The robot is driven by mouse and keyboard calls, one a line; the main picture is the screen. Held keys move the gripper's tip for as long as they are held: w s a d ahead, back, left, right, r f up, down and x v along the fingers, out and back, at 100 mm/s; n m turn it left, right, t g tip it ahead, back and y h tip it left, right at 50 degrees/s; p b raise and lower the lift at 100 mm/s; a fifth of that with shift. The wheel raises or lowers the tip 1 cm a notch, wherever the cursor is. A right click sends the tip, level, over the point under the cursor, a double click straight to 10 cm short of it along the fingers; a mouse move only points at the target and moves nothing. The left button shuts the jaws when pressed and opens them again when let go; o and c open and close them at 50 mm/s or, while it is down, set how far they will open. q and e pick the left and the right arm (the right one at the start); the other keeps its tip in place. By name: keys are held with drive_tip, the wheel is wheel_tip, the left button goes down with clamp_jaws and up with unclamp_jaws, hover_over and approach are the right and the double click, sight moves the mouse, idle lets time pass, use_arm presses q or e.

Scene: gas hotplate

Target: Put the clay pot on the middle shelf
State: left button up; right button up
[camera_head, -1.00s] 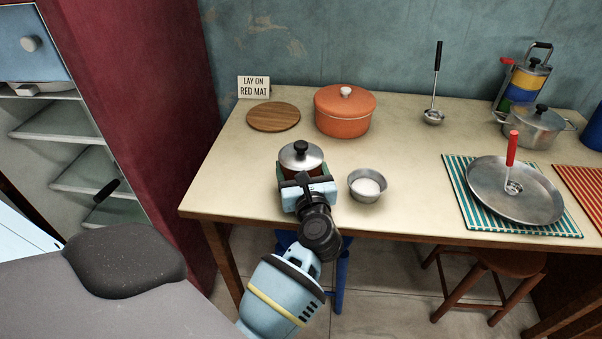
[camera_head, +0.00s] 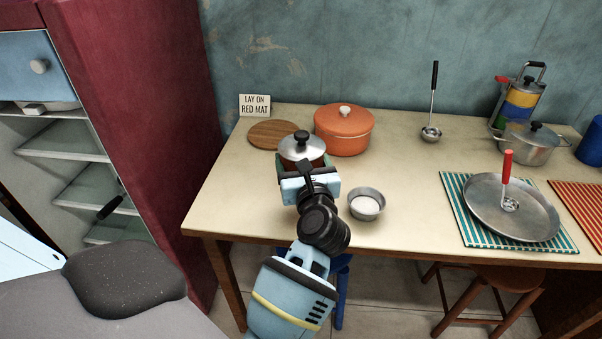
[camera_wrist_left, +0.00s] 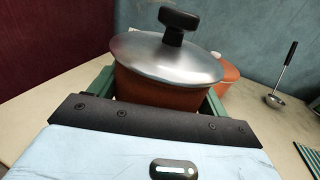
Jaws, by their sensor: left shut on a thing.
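The clay pot (camera_head: 302,148), brown with a steel lid and black knob, is gripped by my left gripper (camera_head: 303,163) above the table's front left part. In the left wrist view the pot (camera_wrist_left: 165,92) stands upright between the green finger pads, shut on its sides. Most of its body is hidden behind the gripper in the head view. The middle shelf (camera_head: 88,190) is in the tall cabinet at the left, between a higher and a lower shelf. Its bare front part shows; its far left is cut off. My right gripper is not in view.
A dark red cabinet wall (camera_head: 150,110) stands between shelves and table. A black handle (camera_head: 109,207) sticks out by the shelves. An orange pot (camera_head: 344,132) and round board (camera_head: 274,134) lie behind the clay pot; a metal bowl (camera_head: 367,203) is at its right.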

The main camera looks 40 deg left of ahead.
use_arm(q)
drive_tip(key=shift+r, duration=1.3)
drive_tip(key=shift+s+r, duration=0.1)
